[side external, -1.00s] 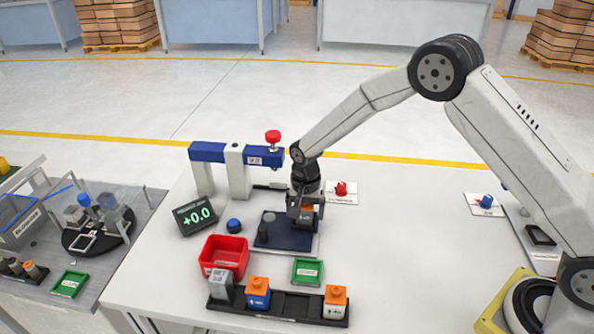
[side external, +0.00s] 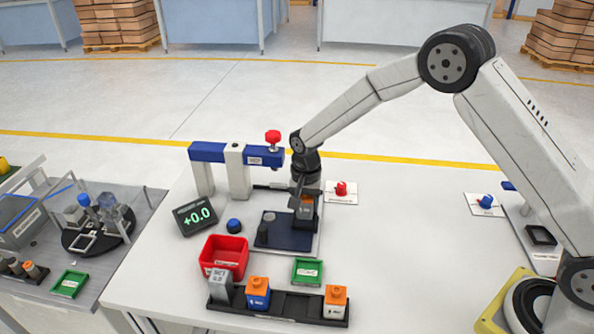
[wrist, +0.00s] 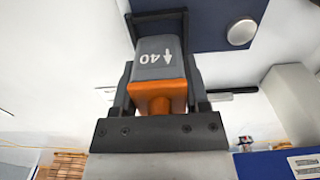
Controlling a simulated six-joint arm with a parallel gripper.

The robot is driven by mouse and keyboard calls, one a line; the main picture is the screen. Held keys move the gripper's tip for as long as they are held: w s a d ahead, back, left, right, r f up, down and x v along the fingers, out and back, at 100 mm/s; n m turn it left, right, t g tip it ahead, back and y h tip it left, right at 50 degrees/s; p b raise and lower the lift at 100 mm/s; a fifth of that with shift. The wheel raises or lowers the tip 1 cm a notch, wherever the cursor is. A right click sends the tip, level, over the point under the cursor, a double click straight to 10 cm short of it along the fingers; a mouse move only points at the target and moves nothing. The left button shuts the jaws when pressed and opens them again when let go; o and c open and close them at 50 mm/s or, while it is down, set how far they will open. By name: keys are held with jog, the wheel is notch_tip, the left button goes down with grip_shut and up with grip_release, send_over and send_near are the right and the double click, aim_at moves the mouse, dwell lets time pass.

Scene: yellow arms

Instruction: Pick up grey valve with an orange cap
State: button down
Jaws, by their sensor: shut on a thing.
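The grey valve with an orange cap (wrist: 160,60) is between the fingers of my gripper (wrist: 157,45). In the side view my gripper (side external: 305,197) is shut on this valve (side external: 306,211) over the right rear part of the dark blue plate (side external: 290,240). The fingers hide part of the valve. I cannot tell for sure whether its bottom is clear of the plate.
A blue-and-white press frame (side external: 237,165) with a red knob stands behind left. A red bin (side external: 222,262), a green tray (side external: 307,281) and a black rack (side external: 295,304) holding orange-capped valves are in front. A display (side external: 195,215) stands left. Table to the right is mostly clear.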

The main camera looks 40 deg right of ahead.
jog(key=s+d+r, duration=0.1)
jog(key=s+r, duration=0.9)
jog(key=s, duration=0.4)
jog(key=shift+d+r, duration=0.2)
jog(key=shift+d, duration=0.1)
dwell(0.4)
